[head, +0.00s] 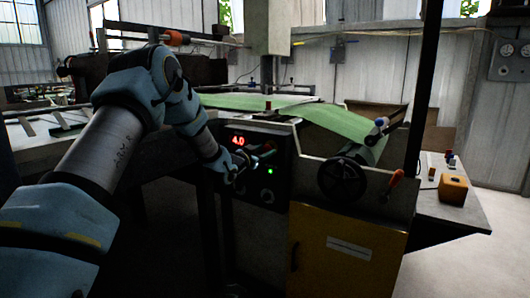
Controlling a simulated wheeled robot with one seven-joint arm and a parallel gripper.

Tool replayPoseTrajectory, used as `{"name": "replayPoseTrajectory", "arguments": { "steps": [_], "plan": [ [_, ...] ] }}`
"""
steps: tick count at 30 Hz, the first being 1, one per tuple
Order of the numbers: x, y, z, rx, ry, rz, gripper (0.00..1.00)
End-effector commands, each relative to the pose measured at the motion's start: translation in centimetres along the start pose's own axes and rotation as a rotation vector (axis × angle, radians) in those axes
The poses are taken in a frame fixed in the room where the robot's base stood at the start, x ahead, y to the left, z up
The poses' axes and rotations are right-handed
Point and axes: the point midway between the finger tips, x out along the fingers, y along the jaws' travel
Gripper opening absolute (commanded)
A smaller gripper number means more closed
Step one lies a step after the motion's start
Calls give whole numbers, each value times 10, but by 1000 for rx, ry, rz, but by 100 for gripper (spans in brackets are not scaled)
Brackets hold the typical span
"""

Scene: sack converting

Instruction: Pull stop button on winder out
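The winder's dark control panel (282,186) stands at the middle of the head view. It has a red lit display (238,141) reading about 4.0, a small green light (270,171) and a dark round knob (267,196). My arm reaches in from the lower left, and my gripper (254,163) is right at the panel's face, below the display. The fingers are small and dark against it, so I cannot tell whether they are open or touch anything.
A black handwheel (342,179) and an orange-tipped lever (396,179) are right of the panel, above a yellow cabinet door (347,255). Green sheet (345,127) runs over the machine. A side table (450,212) bears an orange box (453,190). Open floor lies at the right.

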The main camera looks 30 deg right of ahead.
Motion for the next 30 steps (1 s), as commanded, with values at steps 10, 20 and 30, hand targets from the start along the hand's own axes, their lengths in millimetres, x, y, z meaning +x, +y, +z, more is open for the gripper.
{"name": "replayPoseTrajectory", "arguments": {
  "steps": [10, 20, 30],
  "plan": [
    [0, 0, -1, 0, 1, -1, 79],
    [-18, -1, 0, 1, 0, -2, 79],
    [-84, -1, 0, 0, 0, -3, 79]
  ]
}}
